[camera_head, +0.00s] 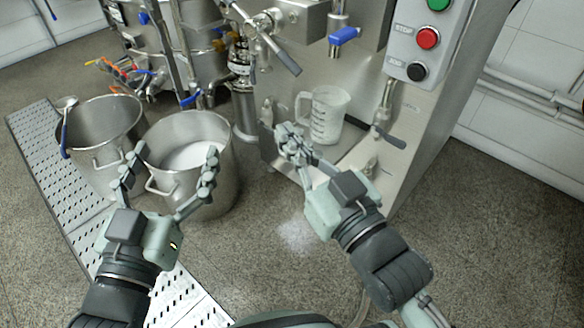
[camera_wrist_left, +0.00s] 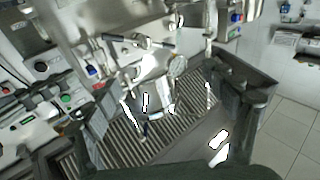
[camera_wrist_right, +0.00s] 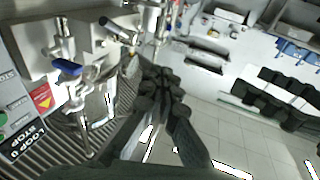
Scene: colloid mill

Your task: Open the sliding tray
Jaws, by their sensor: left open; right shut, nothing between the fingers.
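A clear measuring jug (camera_head: 325,115) stands upright in the low recess of the steel mill. The steel surface at the base of this recess (camera_head: 350,150) appears to be the sliding tray; I cannot tell how far out it is. My right gripper (camera_head: 286,134) is shut and empty at the left front edge of the recess, left of the jug. It hides part of that edge, and I cannot tell whether it touches. My left gripper (camera_head: 172,157) is open and empty, in front of the right steel pot (camera_head: 222,185). Its spread fingers also show in the left wrist view.
The right pot holds white material. Another steel pot (camera_head: 98,140) with a ladle stands left of it, on a perforated metal strip (camera_head: 60,190). A control box (camera_head: 425,40) and a lever (camera_head: 388,137) are on the machine's right side. The speckled floor is clear at front right.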

